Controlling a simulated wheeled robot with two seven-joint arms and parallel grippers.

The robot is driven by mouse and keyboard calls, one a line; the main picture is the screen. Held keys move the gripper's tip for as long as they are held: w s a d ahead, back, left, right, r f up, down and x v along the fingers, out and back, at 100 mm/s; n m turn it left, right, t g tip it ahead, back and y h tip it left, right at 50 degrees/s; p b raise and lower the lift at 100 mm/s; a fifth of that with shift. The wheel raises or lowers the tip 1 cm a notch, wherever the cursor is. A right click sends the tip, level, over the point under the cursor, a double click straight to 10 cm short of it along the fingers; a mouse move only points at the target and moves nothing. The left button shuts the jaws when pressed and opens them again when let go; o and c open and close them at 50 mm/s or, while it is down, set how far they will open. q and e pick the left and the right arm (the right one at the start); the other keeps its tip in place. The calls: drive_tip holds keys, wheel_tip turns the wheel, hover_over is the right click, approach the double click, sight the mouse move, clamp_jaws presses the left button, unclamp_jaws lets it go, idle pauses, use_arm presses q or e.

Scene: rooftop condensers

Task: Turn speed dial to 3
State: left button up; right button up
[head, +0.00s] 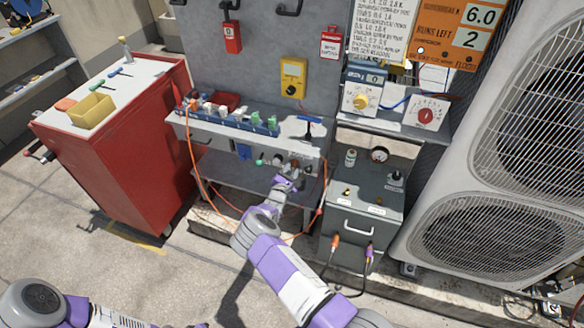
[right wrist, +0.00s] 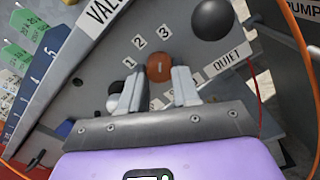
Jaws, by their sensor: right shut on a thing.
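The speed dial (right wrist: 159,67) is a round orange-brown knob on a grey sloped panel (right wrist: 100,60) in the right wrist view. The printed numbers 1, 2 and 3 arc around its upper left side. A small pale mark shows on its face, but I cannot tell which number it points at. My right gripper (right wrist: 159,84) is shut on the dial, one finger on each side. In the head view my right gripper (head: 289,178) is at the front of the bench (head: 240,142), hiding part of the panel. My left arm shows at the lower left, its gripper out of frame.
A black ball knob (right wrist: 213,19) sits close to the dial's upper right. An orange cable (right wrist: 300,50) hangs at the right. A red cabinet (head: 120,150) stands left, and a grey box (head: 352,218) and a large condenser (head: 480,180) stand right.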

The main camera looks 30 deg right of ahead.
drive_tip(key=shift+f+m, duration=0.1)
drive_tip(key=shift+m, duration=0.2)
drive_tip(key=o, duration=1.1)
drive_tip(key=shift+c, duration=0.2)
drive_tip(key=shift+a, duration=0.1)
drive_tip(key=p+v, duration=0.2)
drive_tip(key=v, duration=0.5)
drive_tip(key=shift+s+a+p, duration=0.15)
drive_tip(key=shift+s+p, duration=0.05)
drive_tip(key=shift+p, duration=0.1)
